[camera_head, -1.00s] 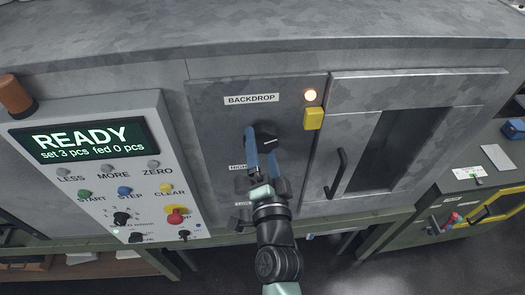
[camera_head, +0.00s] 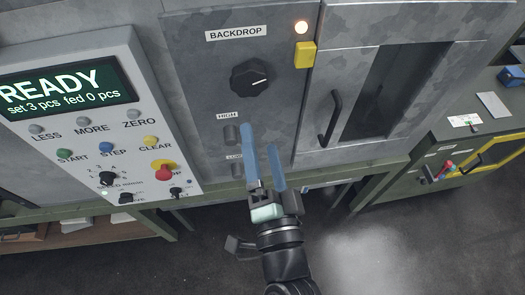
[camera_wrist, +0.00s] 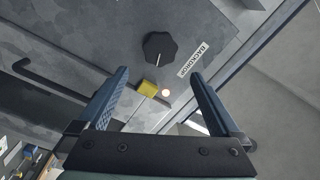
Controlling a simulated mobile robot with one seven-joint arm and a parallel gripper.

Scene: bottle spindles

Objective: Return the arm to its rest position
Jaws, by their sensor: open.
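My gripper (camera_head: 261,155) is open and empty in the head view, its two blue fingers pointing up in front of the lower part of the grey machine panel. It is below and apart from the black BACKDROP knob (camera_head: 249,78). In the wrist view the two fingers (camera_wrist: 160,85) are spread apart with nothing between them, and the knob (camera_wrist: 159,46) shows beyond them. The knob's white mark points to the right in the head view. The fingers partly cover the labels and small controls under the knob.
A control box with a READY screen (camera_head: 66,88) and several buttons stands at the left. A yellow block (camera_head: 305,54) sits below a lit lamp (camera_head: 301,27). A door handle (camera_head: 330,118) sticks out right of my gripper. A green bench (camera_head: 385,178) runs below; floor shows beneath.

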